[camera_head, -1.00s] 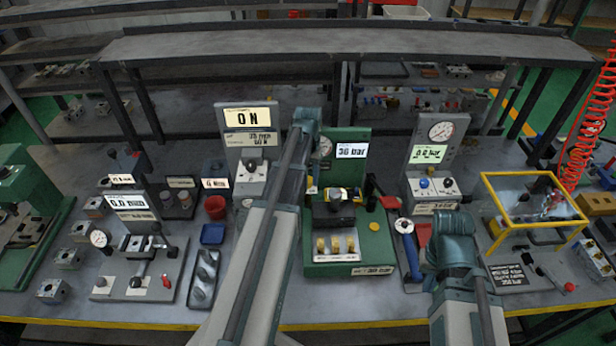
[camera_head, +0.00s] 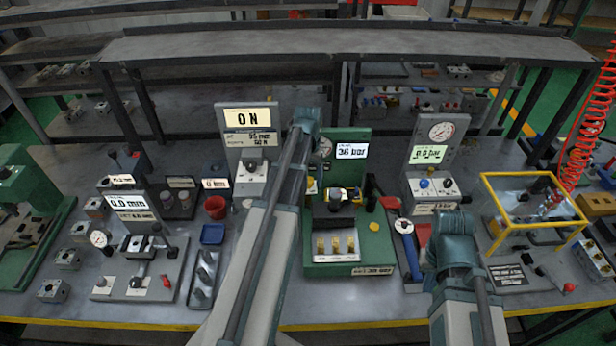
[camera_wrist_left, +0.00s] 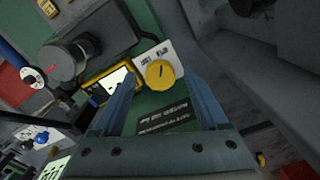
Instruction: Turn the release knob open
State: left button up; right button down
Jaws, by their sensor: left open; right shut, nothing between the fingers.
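My left gripper (camera_wrist_left: 159,80) is open, with its two blue fingers spread on either side of the yellow knob (camera_wrist_left: 160,72) in the left wrist view. The knob is round, with a dark line on its face, and sits on a white label plate on the green valve block (camera_wrist_left: 165,18). The finger tips look close to the knob; I cannot tell whether they touch it. In the head view my left arm reaches up beside the green valve block (camera_head: 375,248) and hides that gripper. The yellow knob (camera_head: 312,186) shows small just right of the arm. My right gripper is not in view.
A yellow-framed display (camera_wrist_left: 108,85) and a black round cap (camera_wrist_left: 62,60) are close to the knob. A blue-handled tool (camera_head: 408,246) lies right of the block, near my right arm. A yellow-framed clear box (camera_head: 530,205) stands further right.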

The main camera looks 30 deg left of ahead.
aim_at(308, 180)
pick_arm(q)
notch_tip(308, 180, up, 14)
jog(key=p, duration=1.3)
jog(key=shift+f, duration=0.15)
jog(key=s+d+m, duration=0.1)
jog(key=s+d, duration=0.4)
jog(key=d, duration=0.5)
jog(key=s+d+m, duration=0.1)
jog(key=s+d, duration=0.5)
jog(key=d, duration=0.3)
jog(key=s+d+f+m+y+b, duration=0.1)
jog(key=s+d+f+m+b, duration=0.2)
jog(key=d+f+b, duration=0.8)
notch_tip(308, 180, down, 2)
jog(key=s+b, duration=0.2)
jog(key=shift+s+d+f, duration=0.25)
jog(key=shift+s+d, duration=0.05)
jog(key=shift+d, duration=0.05)
